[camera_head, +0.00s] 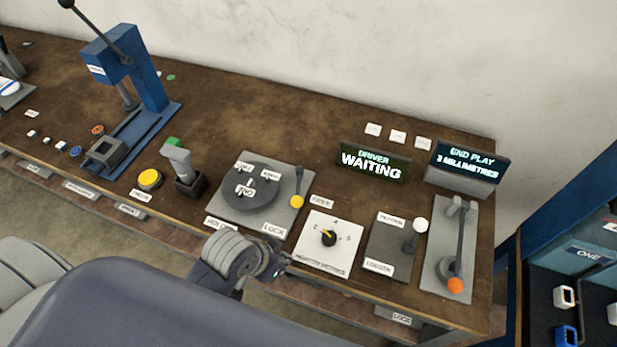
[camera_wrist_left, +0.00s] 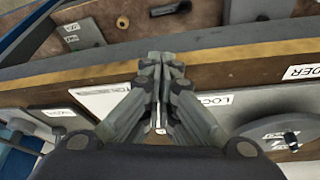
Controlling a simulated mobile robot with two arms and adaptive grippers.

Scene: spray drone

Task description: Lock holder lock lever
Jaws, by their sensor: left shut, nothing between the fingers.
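The holder is a grey plate (camera_head: 226,205) with a dark round disc (camera_head: 248,194) on it. Its lock lever (camera_head: 298,186) is a thin dark rod with a yellow knob at its near end, on the plate's right side. A LOCK label (camera_head: 274,229) lies by the near corner and a FREE label (camera_head: 321,201) to the right of the lever. My left gripper (camera_head: 279,267) is shut and empty over the bench's front edge, nearer than the lever and apart from it. In the left wrist view its fingertips (camera_wrist_left: 160,62) meet; the lever cannot be made out there.
A white dial plate (camera_head: 322,258), a white-knobbed lever (camera_head: 419,226) and an orange-knobbed lever (camera_head: 456,284) stand right of the holder. A grey joystick (camera_head: 178,162) and yellow button (camera_head: 149,179) stand left. The display (camera_head: 372,163) reads DRIVER WAITING.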

